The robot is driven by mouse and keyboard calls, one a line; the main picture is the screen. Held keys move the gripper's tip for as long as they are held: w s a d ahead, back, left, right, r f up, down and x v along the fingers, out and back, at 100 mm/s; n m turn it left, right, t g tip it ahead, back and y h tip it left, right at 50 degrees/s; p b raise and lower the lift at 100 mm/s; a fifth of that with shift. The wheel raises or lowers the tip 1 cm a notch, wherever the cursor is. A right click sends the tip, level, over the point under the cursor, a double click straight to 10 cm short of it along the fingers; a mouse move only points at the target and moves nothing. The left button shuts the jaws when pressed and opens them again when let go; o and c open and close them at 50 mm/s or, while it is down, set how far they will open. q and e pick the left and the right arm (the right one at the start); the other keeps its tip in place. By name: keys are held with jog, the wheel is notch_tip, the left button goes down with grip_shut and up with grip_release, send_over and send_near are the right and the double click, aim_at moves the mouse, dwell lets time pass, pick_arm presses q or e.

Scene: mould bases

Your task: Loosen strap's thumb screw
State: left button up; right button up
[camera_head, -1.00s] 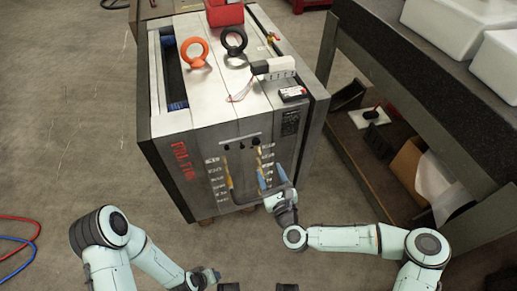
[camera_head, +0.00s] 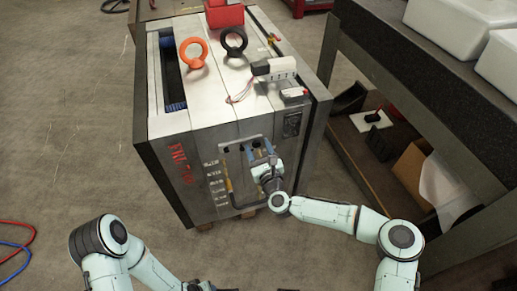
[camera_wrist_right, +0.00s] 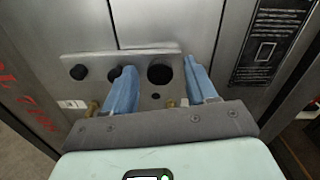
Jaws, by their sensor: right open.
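The strap (camera_wrist_right: 138,59) is a flat grey metal plate on the front face of the mould block (camera_head: 200,175). In the right wrist view a large black round thumb screw (camera_wrist_right: 160,74) sits on it, with two smaller black knobs (camera_wrist_right: 78,72) to its left. My right gripper (camera_wrist_right: 161,85) is open, its blue fingers on either side of the large thumb screw. I cannot tell whether they touch it. In the head view my right gripper (camera_head: 257,158) is at the strap and hides part of it. My left gripper (camera_head: 200,286) barely shows at the bottom edge.
Orange (camera_head: 193,52) and black (camera_head: 234,42) lifting rings, a white connector block (camera_head: 281,68) and a red bin (camera_head: 224,13) are on top of the mould. A hose loop (camera_head: 231,192) hangs below the strap. A workbench (camera_head: 420,90) stands to the right.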

jog(key=c, duration=1.1)
jog(key=shift+o, duration=0.2)
jog(key=shift+n, duration=0.3)
